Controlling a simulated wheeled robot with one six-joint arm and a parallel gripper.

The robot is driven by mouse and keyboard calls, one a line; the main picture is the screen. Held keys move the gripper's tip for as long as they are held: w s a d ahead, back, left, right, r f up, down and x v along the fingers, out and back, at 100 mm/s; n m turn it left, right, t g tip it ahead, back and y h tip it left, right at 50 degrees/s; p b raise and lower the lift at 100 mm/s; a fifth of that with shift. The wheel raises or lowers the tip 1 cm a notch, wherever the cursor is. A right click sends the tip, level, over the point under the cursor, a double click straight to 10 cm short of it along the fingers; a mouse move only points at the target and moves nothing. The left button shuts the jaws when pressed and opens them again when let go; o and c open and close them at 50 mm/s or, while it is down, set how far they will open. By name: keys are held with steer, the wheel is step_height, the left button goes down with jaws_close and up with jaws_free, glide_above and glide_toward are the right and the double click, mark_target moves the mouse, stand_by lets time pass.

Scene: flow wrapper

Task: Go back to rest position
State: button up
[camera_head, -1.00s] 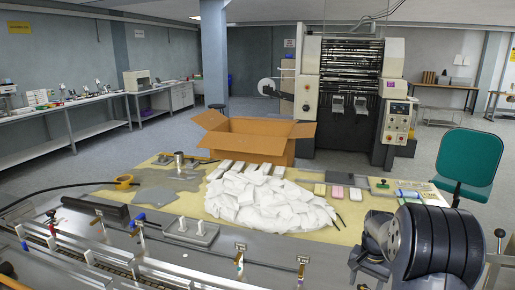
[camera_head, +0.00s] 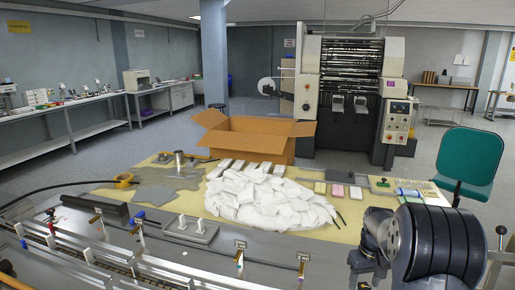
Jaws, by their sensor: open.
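Part of my arm fills the lower right corner, with a large black ribbed joint and a smaller dark joint beside it. My gripper does not show in this view, so its jaws and anything near them are hidden from me. The arm parts that show are in front of the right end of the yellow-topped table (camera_head: 354,224).
A heap of white packets (camera_head: 268,200) lies mid-table, before an open cardboard box (camera_head: 258,138). The grey conveyor machine (camera_head: 190,262) runs along the front. A green chair (camera_head: 468,160) stands at right. A printing press (camera_head: 350,95) stands behind. Grey floor is clear at left.

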steer(key=shift+n, duration=0.8)
steer(key=shift+a+r, duration=0.1)
